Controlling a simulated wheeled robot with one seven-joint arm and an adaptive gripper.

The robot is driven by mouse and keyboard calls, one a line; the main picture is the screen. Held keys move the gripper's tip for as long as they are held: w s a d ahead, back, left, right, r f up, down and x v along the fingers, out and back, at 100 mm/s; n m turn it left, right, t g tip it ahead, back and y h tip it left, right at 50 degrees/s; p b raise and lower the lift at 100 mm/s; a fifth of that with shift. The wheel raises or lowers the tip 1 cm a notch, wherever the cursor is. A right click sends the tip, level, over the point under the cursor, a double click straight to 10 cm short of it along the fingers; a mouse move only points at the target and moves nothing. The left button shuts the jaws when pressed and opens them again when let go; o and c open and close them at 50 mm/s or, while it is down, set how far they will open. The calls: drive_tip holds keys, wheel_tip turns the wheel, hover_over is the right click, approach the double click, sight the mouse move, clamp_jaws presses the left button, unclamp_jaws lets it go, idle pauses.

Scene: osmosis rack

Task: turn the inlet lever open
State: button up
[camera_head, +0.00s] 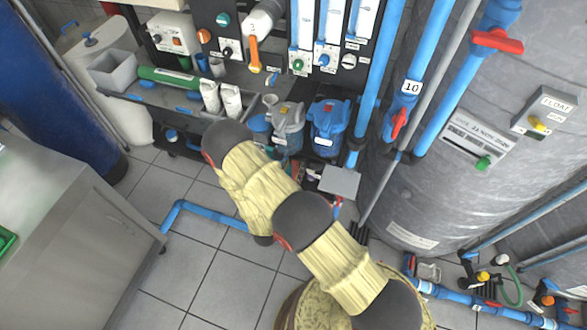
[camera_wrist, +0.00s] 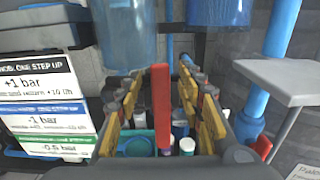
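In the wrist view an upright red bar (camera_wrist: 160,108), which looks like a lever, stands between the fingers of my gripper (camera_wrist: 159,80). I cannot tell whether it is the inlet lever. The two yellow-padded fingers are apart, with clear gaps on both sides of the bar. In the head view my gripper is hidden below my sleeved arm, near the foot of the rack. A small red piece (camera_head: 338,207) shows just right of the arm there; I cannot tell whether it is the same bar.
Blue filter housings (camera_head: 328,121) hang above. A grey plate (camera_wrist: 290,80) juts out at the right, beside a blue pipe (camera_wrist: 254,95). Bottles (camera_wrist: 186,146) stand below the fingers. Printed signs (camera_wrist: 42,100) are at left. A large grey tank (camera_head: 455,95) stands right of the rack.

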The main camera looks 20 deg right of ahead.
drive_tip(key=shift+w+d, duration=0.2)
drive_tip(key=shift+w, duration=0.05)
drive_tip(key=shift+c, duration=0.2)
clamp_jaws()
idle(0.3)
idle(0.4)
